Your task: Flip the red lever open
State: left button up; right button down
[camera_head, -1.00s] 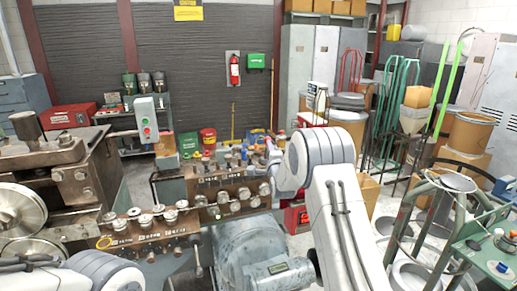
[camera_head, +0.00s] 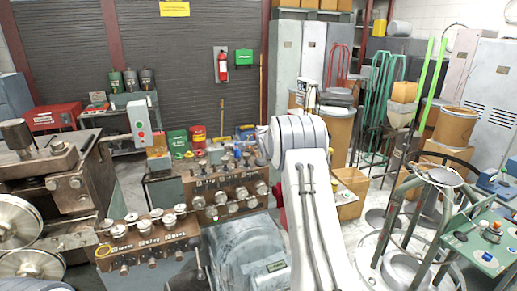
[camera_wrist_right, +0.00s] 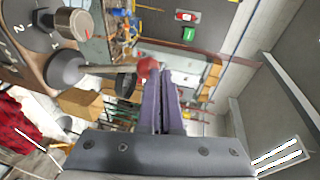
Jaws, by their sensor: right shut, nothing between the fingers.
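The red lever shows in the right wrist view as a red ball tip (camera_wrist_right: 147,68) on a grey rod that comes from a round grey hub on the machine panel. My right gripper (camera_wrist_right: 166,75) has its two dark fingers together, with nothing between them. Its fingertips are close beside the red ball, on its right in the picture; I cannot tell whether they touch. In the head view my right arm reaches up to the panel and hides its gripper and the lever. My left gripper is not in view.
A black numbered dial (camera_wrist_right: 38,28) and a silver knob (camera_wrist_right: 75,22) sit beside the lever hub. In the head view, control panels with several knobs (camera_head: 233,196) stand left of my right arm. A steel-ringed stand (camera_head: 395,215) and green-topped table (camera_head: 480,240) stand at right.

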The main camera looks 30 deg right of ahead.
jog(key=shift+w+a+r, duration=0.1)
jog(key=shift+w+r, duration=0.1)
jog(key=shift+w, duration=0.05)
jog(key=shift+r, duration=0.1)
dwell(0.3)
jog(key=s+a+r+b, duration=0.4)
jog(key=s+r, duration=0.3)
jog(key=s, duration=0.4)
jog(key=shift+a+r, duration=0.15)
jog(key=shift+a, duration=0.15)
